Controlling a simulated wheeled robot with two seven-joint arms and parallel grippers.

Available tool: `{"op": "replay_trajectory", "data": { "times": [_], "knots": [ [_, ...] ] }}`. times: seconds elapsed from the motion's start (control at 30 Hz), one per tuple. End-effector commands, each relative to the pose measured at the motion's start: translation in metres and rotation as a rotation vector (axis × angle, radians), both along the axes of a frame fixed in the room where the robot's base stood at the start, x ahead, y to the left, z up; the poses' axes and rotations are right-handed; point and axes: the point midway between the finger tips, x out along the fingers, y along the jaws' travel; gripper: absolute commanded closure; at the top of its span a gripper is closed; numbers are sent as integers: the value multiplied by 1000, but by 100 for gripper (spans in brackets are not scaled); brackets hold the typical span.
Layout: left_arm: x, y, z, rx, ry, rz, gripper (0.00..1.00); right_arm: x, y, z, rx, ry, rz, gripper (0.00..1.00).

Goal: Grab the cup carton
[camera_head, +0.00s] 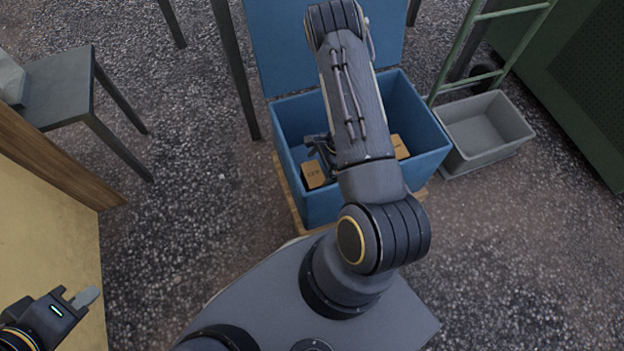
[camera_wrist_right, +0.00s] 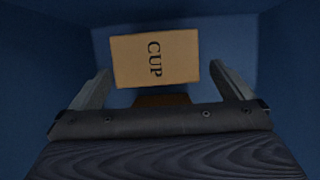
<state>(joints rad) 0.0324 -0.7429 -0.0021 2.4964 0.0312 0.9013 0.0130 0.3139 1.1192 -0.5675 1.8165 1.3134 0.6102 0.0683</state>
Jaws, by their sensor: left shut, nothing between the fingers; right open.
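The cup carton (camera_wrist_right: 155,57) is a small brown box marked CUP in the right wrist view, lying in the blue box. A brown carton with dark lettering also shows in the head view (camera_head: 313,175), at the left inside of the blue box (camera_head: 429,150). My right gripper (camera_wrist_right: 160,78) is open, one finger on either side of the carton's near part in the picture; I cannot tell whether they touch it. In the head view my right arm partly hides this gripper (camera_head: 320,148). My left gripper (camera_head: 84,297) is shut and empty at the lower left, far from the box.
Another brown carton (camera_head: 400,146) sits at the right inside of the blue box. A brown piece (camera_wrist_right: 162,100) shows below the cup carton in the wrist view. The blue lid stands open behind. A grey tub (camera_head: 487,128) stands right of the box. Gravel floor lies left.

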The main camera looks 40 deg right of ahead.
Motion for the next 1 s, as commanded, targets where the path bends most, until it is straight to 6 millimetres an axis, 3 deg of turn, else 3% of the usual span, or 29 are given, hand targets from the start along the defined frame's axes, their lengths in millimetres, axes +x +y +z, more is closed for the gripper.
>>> {"op": "replay_trajectory", "data": {
  "times": [0.4,0.7,1.0],
  "knots": [
    [0,0,-29,0,0,0,100,4,28,-49,1,0,4,0],
    [0,0,-29,0,0,0,100,5,29,-50,0,-2,4,1],
    [0,0,-29,0,0,0,100,5,29,-50,0,-2,4,41]
  ]
}}
